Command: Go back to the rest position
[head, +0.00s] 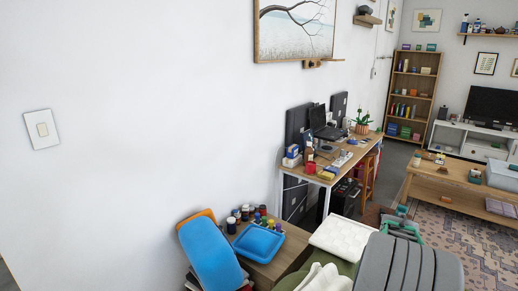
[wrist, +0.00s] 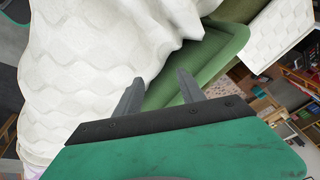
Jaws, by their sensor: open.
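My gripper (wrist: 158,90) shows in the wrist view with its two grey fingers apart and nothing between them. It is over a green upholstered seat (wrist: 215,55) and white quilted fabric (wrist: 100,60). I cannot tell how far the fingertips are from the fabric. In the head view my grey and green arm fills the lower right, and the fingers cannot be made out there. The white quilted piece (head: 343,232) and the green seat (head: 345,267) are to the left of my arm in that view.
A small side table (head: 268,272) holds a blue tray (head: 258,243) and several jars, with a blue rounded object (head: 208,252) beside it. A desk (head: 350,158) with a computer stands along the wall. A coffee table (head: 450,185) on a patterned rug (head: 480,245) is at right.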

